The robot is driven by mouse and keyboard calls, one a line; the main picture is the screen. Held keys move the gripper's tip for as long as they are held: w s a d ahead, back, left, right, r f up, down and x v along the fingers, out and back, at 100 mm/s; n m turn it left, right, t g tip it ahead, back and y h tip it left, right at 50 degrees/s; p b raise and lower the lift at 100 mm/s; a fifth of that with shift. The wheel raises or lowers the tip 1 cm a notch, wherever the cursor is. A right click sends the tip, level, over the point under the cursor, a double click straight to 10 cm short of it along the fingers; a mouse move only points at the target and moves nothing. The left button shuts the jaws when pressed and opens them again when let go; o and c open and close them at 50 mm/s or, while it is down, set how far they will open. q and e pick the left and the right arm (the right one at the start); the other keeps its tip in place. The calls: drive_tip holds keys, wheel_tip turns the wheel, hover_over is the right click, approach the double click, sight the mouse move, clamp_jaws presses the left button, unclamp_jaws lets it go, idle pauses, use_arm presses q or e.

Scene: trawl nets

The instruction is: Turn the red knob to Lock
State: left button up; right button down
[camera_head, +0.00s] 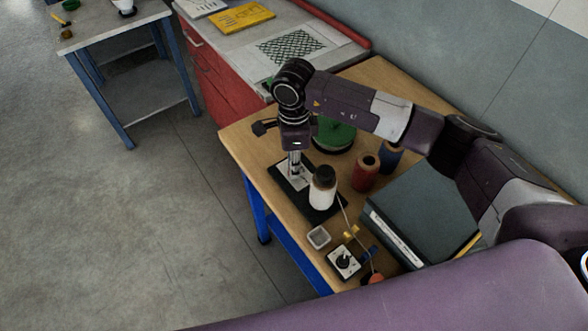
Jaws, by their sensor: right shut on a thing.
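My right gripper (294,164) points straight down over a white plate (299,184) on a black base (319,213), near the left edge of the wooden table. Its fingers are closed low at the plate, shut on what seems to be the red knob. The knob itself is hidden by the fingers, and I cannot read its marks or its angle. A white bottle with a dark cap (322,193) stands just right of the fingers. My left gripper is not in view.
Red (366,172) and blue (391,159) spools, a green round thing (334,136) and a dark binder (424,211) crowd the right side. A small grey tray (318,237) and a black dial on a white plate (343,261) lie in front. Open floor is at left.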

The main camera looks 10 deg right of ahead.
drive_tip(key=m+b, duration=0.2)
drive_tip(key=m, duration=0.1)
drive_tip(key=shift+f, duration=0.1)
drive_tip(key=shift+m+b, duration=0.5)
drive_tip(key=shift+m, duration=0.4)
drive_tip(key=shift+r, duration=0.2)
drive_tip(key=c, duration=1.8)
unclamp_jaws()
drive_tip(key=shift+o, duration=0.2)
wheel_tip(320, 180, up, 12)
drive_tip(key=shift+f, duration=0.1)
